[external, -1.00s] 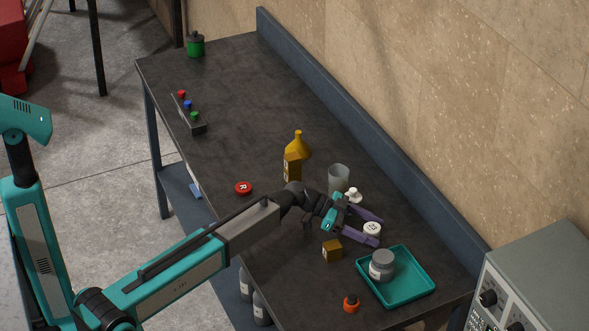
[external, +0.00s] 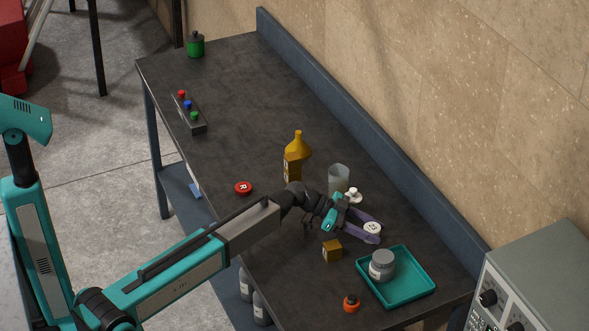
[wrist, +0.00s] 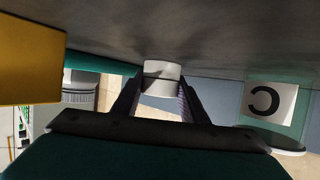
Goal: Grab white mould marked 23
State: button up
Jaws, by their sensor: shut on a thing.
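The white mould marked 23 (external: 373,228) is a small round piece with a dark mark on top, near the front right of the table. My gripper (external: 370,231) has its purple fingers shut on it, one on each side. In the wrist view the white mould (wrist: 161,73) sits between the fingertips of my gripper (wrist: 160,88). The mould appears to be at table level; I cannot tell whether it touches the table.
A brown-yellow block (external: 332,251) stands close to the gripper, left of the teal tray (external: 405,297) with a grey jar (external: 382,264). A clear cup (external: 339,178) and a white knobbed piece (external: 353,195) stand just behind the wrist. An orange-capped item (external: 351,303) is near the front edge.

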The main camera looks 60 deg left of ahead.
aim_at(372, 227)
jog(key=shift+r, duration=0.15)
jog(key=shift+r+b, duration=0.95)
jog(key=shift+r, duration=3.9)
